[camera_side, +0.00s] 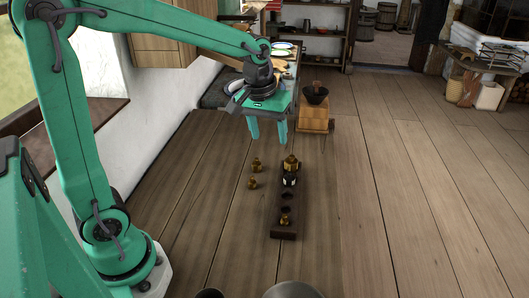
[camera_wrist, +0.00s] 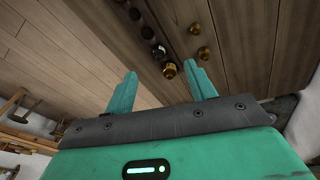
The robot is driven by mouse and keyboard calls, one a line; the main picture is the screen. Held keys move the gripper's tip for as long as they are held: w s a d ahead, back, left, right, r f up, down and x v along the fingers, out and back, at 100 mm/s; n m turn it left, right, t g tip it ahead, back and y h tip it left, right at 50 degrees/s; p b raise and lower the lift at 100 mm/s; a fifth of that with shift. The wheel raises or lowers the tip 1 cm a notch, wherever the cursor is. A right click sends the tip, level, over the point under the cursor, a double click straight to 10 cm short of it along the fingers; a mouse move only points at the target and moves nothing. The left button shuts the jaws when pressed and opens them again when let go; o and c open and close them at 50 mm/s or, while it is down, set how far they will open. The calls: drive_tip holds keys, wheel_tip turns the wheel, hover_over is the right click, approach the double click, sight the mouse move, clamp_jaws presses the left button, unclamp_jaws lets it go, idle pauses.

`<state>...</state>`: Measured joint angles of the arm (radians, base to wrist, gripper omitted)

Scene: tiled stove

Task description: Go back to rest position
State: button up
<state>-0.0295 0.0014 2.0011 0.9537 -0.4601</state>
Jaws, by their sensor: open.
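My gripper (camera_side: 269,142) is open and empty. Its two green fingers hang above the plank surface, behind and slightly left of a dark holder (camera_side: 284,235). In the wrist view the open fingers (camera_wrist: 160,68) spread apart with nothing clasped between them. The holder carries a large brass piece (camera_side: 291,162) at its far end, a black-and-white piece (camera_side: 289,181) beside it, and a small brass piece (camera_side: 285,219) near its front. An empty round hole lies between. Two loose brass pieces (camera_side: 256,164) (camera_side: 252,183) stand on the planks left of the holder.
A wooden box (camera_side: 314,117) with a dark bowl (camera_side: 315,95) stands behind the holder. A white wall and ledge run along the left. Rounded metal vessels (camera_side: 293,291) show at the bottom edge. The planks to the right are clear.

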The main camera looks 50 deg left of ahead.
drive_tip(key=s+r+m+t, duration=0.1)
drive_tip(key=s+m, duration=0.1)
drive_tip(key=s, duration=0.6)
drive_tip(key=s+d+r+m+t, duration=0.1)
drive_tip(key=s+r+m+t, duration=0.1)
drive_tip(key=s, duration=0.6)
drive_tip(key=shift+s+m, duration=0.15)
drive_tip(key=shift+m, duration=0.65)
